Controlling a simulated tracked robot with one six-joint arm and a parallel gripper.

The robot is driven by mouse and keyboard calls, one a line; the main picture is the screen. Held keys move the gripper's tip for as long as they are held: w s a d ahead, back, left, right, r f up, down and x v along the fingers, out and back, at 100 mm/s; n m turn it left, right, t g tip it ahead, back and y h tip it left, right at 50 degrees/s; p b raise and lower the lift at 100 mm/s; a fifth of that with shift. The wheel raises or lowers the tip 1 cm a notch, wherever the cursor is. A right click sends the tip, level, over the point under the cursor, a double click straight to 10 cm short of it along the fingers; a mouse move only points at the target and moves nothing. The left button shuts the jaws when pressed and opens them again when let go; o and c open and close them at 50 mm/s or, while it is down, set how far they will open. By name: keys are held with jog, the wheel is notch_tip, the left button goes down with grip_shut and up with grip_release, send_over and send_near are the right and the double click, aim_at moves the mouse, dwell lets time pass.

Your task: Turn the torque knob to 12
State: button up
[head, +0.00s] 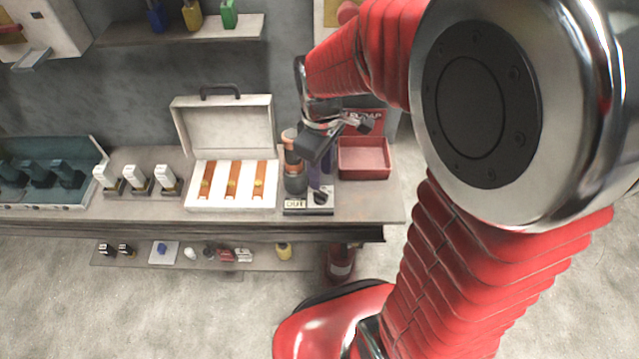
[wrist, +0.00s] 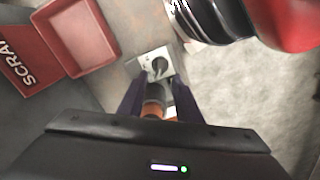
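The torque knob (wrist: 158,65) is a small dark dial on a pale plate (wrist: 143,60), shown beyond my fingertips in the wrist view. In the head view the dark knob (head: 320,196) sits at the bench's front edge, beside a small lettered label (head: 295,204). Its pointer setting is too small to read. My gripper (wrist: 160,84) has its two dark purple fingers apart, above and short of the knob. A black and orange cylindrical tool (head: 294,172) stands just left of the gripper; part of it shows between the fingers in the wrist view (wrist: 154,104). Contact with it is unclear.
A red scrap bin (head: 364,160) stands right of the gripper. An open white case (head: 230,193) with orange-brown strips lies to the left, then several white-topped items (head: 137,180) and a teal tray (head: 45,200). A lower shelf (head: 190,262) holds small parts.

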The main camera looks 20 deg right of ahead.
aim_at(321, 193)
notch_tip(321, 193, down, 7)
jog(key=shift+r, duration=0.1)
jog(key=shift+c, duration=0.5)
grip_shut()
